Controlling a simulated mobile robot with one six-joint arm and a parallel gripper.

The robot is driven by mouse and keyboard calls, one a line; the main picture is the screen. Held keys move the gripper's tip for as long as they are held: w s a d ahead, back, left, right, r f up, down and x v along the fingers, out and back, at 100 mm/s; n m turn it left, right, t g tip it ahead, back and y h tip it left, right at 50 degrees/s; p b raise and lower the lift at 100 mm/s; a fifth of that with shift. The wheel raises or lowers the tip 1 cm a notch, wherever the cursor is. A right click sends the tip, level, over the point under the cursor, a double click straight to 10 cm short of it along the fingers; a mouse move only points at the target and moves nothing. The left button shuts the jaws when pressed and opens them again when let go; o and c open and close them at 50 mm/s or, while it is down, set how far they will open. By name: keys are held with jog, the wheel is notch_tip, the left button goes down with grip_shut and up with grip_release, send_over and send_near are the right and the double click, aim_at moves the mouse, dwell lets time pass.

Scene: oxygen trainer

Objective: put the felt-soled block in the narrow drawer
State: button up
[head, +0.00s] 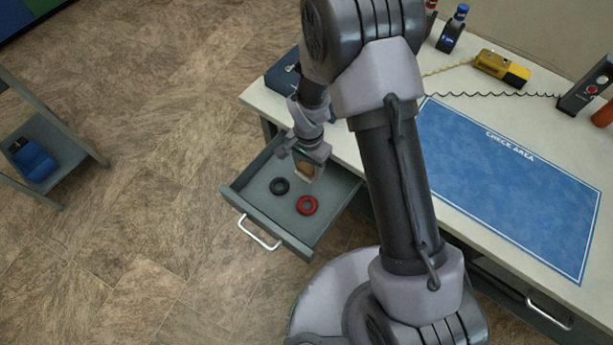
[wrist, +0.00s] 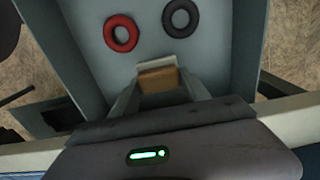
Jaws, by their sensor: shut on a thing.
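My gripper (head: 306,167) is shut on a small brown block (head: 304,171), over the inside of the open drawer (head: 239,198). In the wrist view the block (wrist: 158,79) sits between the two fingers, with a pale grey layer along one edge, likely the felt. The drawer (wrist: 208,55) is pulled out from the bench and holds a red ring (head: 307,205) and a black ring (head: 279,186). Both rings lie on the drawer floor, apart from the block. I cannot tell whether the block touches the drawer floor.
The bench top carries a blue check-area mat (head: 500,190), a yellow device (head: 502,68) with a coiled cord, and a dark blue box (head: 283,77). A shelf with a blue item (head: 33,160) stands at far left. The drawer handle (head: 258,234) juts over open floor.

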aim_at(308, 174)
notch_tip(308, 174, down, 5)
jog(key=shift+r+b, duration=0.2)
jog(key=shift+b, duration=0.5)
jog(key=shift+r, duration=0.2)
jog(key=shift+f, duration=0.15)
jog(key=o, duration=1.3)
jog(key=shift+o, duration=0.2)
